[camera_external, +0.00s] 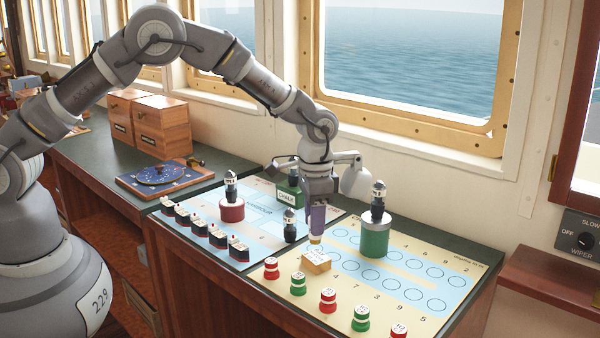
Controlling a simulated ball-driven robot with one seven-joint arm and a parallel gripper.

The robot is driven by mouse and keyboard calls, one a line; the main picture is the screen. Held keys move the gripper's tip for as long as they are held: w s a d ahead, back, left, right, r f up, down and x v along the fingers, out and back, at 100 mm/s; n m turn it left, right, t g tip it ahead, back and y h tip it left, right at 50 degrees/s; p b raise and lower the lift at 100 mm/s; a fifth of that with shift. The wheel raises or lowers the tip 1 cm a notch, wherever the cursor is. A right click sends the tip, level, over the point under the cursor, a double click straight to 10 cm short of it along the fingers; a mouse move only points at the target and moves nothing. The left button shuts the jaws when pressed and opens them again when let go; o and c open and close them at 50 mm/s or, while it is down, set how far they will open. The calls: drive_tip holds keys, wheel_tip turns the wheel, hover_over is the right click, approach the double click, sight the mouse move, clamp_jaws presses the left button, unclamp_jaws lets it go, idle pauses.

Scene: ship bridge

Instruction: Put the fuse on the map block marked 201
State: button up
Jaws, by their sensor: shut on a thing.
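My gripper (317,225) points straight down over the front board and is shut. A small brass-coloured end of what looks like the fuse (316,239) shows below the fingers. The fingers hide the rest of it. Directly beneath is a yellow-tan map block (316,262) with a pale marked top; its number is too small to read. The held piece is just above or at the block's back top edge; I cannot tell whether they touch.
A green cylinder (375,240) with a black-and-white piece on top stands close right of my gripper. A red cylinder (231,211) and a dark piece (290,226) stand left. Red and green pieces (328,300) line the front edge. The circled board area (425,285) is mostly clear.

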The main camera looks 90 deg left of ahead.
drive_tip(key=shift+w+f, duration=0.2)
drive_tip(key=shift+f, duration=0.15)
drive_tip(key=shift+f+b, duration=0.4)
drive_tip(key=shift+f, duration=1)
drive_tip(key=shift+f, duration=0.1)
drive_tip(key=o, duration=1)
wheel_tip(320, 180, up, 12)
drive_tip(key=shift+r+p, duration=0.15)
drive_tip(key=shift+p, duration=0.9)
